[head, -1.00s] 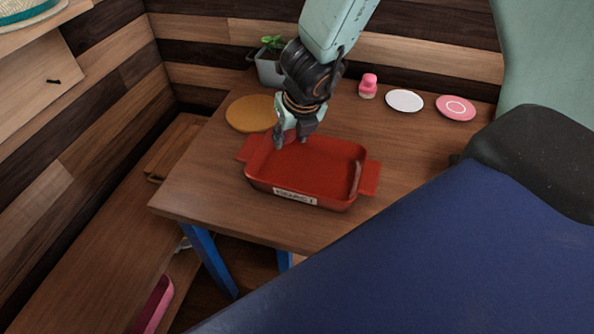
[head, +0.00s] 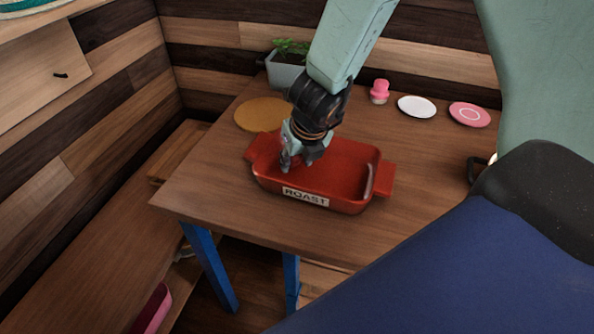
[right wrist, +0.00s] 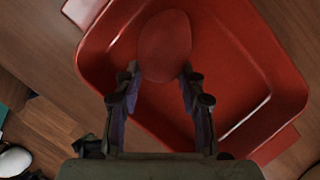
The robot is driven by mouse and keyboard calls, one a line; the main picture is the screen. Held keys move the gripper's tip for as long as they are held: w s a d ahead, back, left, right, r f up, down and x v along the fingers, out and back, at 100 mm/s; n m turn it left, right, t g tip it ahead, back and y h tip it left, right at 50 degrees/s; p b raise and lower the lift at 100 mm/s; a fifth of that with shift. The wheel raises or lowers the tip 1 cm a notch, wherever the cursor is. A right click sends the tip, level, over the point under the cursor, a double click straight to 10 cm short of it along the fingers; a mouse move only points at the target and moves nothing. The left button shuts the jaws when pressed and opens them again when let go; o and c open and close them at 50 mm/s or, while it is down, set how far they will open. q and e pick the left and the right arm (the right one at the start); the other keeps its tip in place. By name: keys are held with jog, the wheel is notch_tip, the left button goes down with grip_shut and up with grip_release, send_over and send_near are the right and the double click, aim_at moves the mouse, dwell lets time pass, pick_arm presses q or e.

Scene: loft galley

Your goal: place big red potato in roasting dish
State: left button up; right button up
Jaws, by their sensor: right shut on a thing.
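The red roasting dish (head: 345,165), with a "ROAST" label on its front, stands on the wooden table. My right gripper (head: 293,164) is over the left part of the dish, fingers pointing down. In the right wrist view the big red potato (right wrist: 165,46) sits between the fingertips of my right gripper (right wrist: 160,78), which is shut on it. The dish (right wrist: 232,62) lies beneath it there. In the head view the potato is hard to make out against the red dish and gripper. I cannot tell if it touches the dish floor. My left gripper is not in view.
A round tan board (head: 262,114) and a potted plant (head: 287,66) are behind the dish. A pink bottle (head: 379,91), a white plate (head: 417,106) and a pink plate (head: 469,114) stand at the back right. The table's front left is clear.

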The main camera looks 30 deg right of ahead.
aim_at(295, 176)
jog(key=f, duration=0.1)
jog(key=f+b, duration=0.1)
jog(key=shift+d+f, duration=0.3)
jog(key=shift+f, duration=0.1)
jog(key=shift+w+a+f+b, duration=0.1)
jog(key=shift+a+b, duration=0.05)
jog(key=shift+b, duration=0.2)
grip_shut()
jog(key=shift+a+r, duration=0.25)
jog(key=shift+a, duration=0.05)
jog(key=shift+d+f, duration=0.3)
jog(key=shift+f, duration=0.05)
jog(key=shift+a+f+b, duration=0.15)
jog(key=shift+b, duration=0.25)
grip_release()
jog(key=shift+a, duration=0.1)
jog(key=o, duration=1.2)
jog(key=shift+o, duration=0.2)
